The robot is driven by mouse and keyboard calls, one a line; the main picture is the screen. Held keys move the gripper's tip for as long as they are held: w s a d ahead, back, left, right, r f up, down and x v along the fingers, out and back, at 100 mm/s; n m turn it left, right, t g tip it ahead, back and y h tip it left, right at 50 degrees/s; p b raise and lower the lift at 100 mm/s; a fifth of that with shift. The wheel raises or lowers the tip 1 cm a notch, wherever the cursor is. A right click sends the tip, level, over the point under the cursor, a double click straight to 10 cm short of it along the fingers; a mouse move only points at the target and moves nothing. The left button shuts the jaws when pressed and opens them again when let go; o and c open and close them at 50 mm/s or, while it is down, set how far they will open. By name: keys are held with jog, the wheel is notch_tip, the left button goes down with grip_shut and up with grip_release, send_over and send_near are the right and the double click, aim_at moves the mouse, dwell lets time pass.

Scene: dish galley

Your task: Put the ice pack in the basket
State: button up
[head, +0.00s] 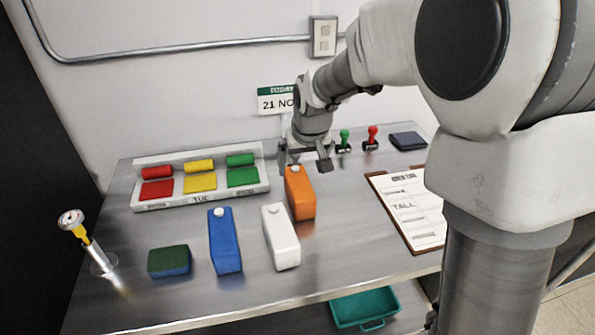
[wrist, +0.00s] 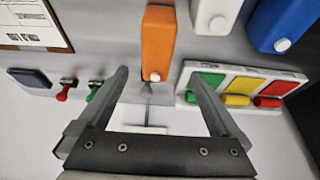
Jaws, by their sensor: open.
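No label marks an ice pack. Three block-shaped packs with white caps are on the steel table: orange (head: 300,197), white (head: 281,240) and blue (head: 226,245). I cannot tell which one is the ice pack. My gripper (head: 304,164) is open and empty, just behind the orange pack at its capped end. In the wrist view, the orange pack (wrist: 158,38) shows between and beyond the fingertips (wrist: 157,78), not clasped. The white (wrist: 214,14) and blue (wrist: 278,22) packs are to its right there. A teal basket (head: 366,306) sits below the tabletop, partly hidden by its edge.
A tray (head: 152,205) of red, yellow and green blocks stands behind the packs. A sponge (head: 169,261) and a gauge (head: 72,220) are at the left. A clipboard (head: 413,208), two stamps (head: 371,138) and a dark pad (head: 407,141) are at the right.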

aim_at(299, 182)
jog(key=x, duration=0.7)
jog(key=shift+r, duration=0.1)
jog(key=shift+w+x, duration=0.15)
jog(key=shift+x, duration=1.2)
jog(key=shift+w+x, duration=0.15)
jog(key=shift+x, duration=1.25)
jog(key=shift+d+r, duration=0.2)
grip_shut()
